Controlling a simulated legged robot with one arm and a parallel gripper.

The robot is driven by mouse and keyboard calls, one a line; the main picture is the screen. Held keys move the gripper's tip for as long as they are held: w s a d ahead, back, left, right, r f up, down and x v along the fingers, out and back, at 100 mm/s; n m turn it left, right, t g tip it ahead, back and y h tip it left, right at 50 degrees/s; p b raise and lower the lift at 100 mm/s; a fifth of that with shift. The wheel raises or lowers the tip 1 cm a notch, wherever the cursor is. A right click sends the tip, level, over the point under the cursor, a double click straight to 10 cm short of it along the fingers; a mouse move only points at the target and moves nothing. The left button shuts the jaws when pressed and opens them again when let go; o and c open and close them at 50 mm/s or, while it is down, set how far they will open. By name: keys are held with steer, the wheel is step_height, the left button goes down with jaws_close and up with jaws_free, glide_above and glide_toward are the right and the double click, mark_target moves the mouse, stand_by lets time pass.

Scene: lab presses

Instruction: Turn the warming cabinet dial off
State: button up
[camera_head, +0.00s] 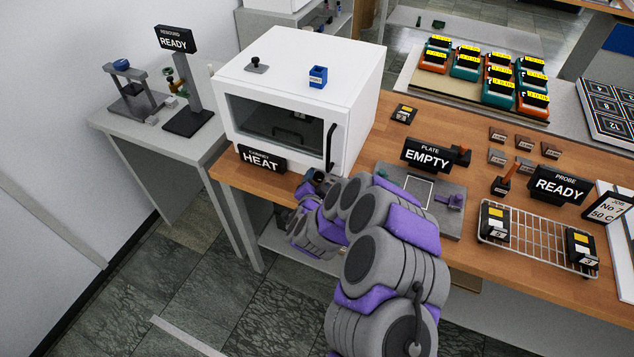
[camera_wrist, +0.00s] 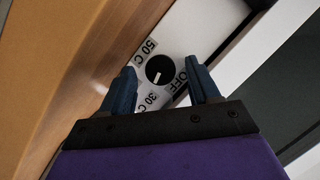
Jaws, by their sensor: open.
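The white warming cabinet (camera_head: 330,50) stands on the left end of the wooden bench, its door shut and a HEAT sign (camera_head: 262,160) at its front. In the wrist view its dial (camera_wrist: 159,69) is a round black knob with a white mark, on a white panel labelled 50 C, 30 C and OFF. The mark points down in the picture, roughly toward 30 C. My gripper (camera_wrist: 161,78) is open, one blue finger on each side of the dial in the picture; I cannot tell if they touch it. In the head view my arm hides the dial.
The black door handle (camera_head: 331,147) is close to my gripper. An EMPTY plate station (camera_head: 415,185) and a wire rack (camera_head: 535,235) stand to the right. A grey table (camera_head: 150,135) with a press is at the left.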

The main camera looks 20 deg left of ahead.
steer(key=shift+w, duration=0.1)
steer(key=shift+c, duration=0.2)
steer(key=c, duration=1)
steer(key=shift+p, duration=0.3)
steer(key=shift+a+r+n+h+p, duration=0.25)
steer(key=shift+n+p, duration=0.35)
steer(key=shift+p, duration=0.6)
steer(key=n+h+p, duration=0.1)
steer(key=p, duration=0.2)
steer(key=n+h+p, duration=0.1)
steer(key=n+p, duration=0.1)
steer(key=p, duration=0.2)
steer(key=shift+a+r+n+g+h, duration=0.15)
steer(key=shift+n+g+h, duration=0.15)
steer(key=shift+g, duration=0.1)
steer(key=n+h+p, duration=0.2)
steer(key=shift+a+f+p, duration=0.2)
steer(key=shift+p, duration=0.1)
steer(key=shift+a+f+n+h+b, duration=0.15)
steer(key=shift+n+h, duration=0.3)
steer(key=shift+n, duration=0.4)
steer(key=shift+a+n+h+b, duration=0.15)
steer(key=shift+n+h, duration=0.25)
steer(key=shift+n, duration=0.45)
